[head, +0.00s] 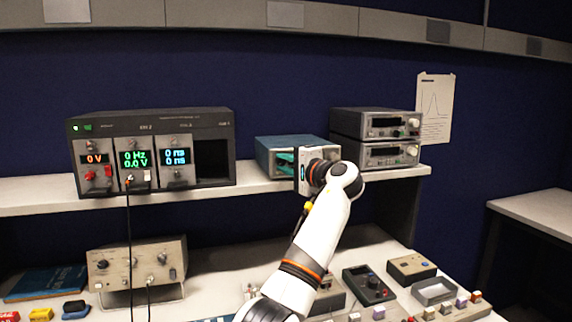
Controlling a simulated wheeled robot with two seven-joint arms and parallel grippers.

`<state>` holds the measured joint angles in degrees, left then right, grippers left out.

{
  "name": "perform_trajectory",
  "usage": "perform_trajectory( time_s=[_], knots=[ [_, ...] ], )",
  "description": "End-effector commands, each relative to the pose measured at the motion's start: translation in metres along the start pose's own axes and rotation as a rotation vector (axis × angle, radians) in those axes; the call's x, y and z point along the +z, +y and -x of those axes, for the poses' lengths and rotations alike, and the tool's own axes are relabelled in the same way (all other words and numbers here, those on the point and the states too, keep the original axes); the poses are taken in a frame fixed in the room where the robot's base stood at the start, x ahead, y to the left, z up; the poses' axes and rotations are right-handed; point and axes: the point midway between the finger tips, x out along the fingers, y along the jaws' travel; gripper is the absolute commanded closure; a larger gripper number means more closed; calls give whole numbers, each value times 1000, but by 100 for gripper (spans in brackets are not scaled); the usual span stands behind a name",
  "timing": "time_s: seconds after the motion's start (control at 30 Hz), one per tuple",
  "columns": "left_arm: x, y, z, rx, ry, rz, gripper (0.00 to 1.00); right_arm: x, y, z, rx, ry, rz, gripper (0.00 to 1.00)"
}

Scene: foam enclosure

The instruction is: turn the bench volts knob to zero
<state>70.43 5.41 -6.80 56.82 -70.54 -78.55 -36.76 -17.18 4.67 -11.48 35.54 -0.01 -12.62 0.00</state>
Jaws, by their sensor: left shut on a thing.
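My left gripper (290,170) is up against the front of a blue-teal instrument (285,144) on the shelf. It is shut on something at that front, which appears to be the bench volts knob. The knob itself is hidden behind my gripper and wrist, so its angle does not show. Most of the instrument's front panel is covered too, and no reading on it is legible. My right gripper is not in view.
On the shelf (40,198), a dark rack (150,118) with lit displays reading zeros stands left; two stacked grey instruments (375,124) stand right. Below are a beige instrument (140,265) with a hanging cable, a black box (368,285) and several small blocks.

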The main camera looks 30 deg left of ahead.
Motion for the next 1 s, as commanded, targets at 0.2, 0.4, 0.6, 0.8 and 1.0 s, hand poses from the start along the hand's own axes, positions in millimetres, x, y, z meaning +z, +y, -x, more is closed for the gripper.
perform_trajectory(
  time_s=[0.2, 0.4, 0.6, 0.8, 1.0],
  knots=[
    [0, 0, 0, 0, -1, 1, 55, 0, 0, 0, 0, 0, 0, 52],
    [0, 0, 0, 0, 0, 0, 55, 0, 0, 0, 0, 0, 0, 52],
    [1, -2, 12, 0, -2, 1, 55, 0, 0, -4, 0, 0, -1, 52],
    [1, -3, 52, 1, -4, 1, 55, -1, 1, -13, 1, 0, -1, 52],
    [1, -2, 93, 0, -4, 1, 55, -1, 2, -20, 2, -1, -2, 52]
  ],
)
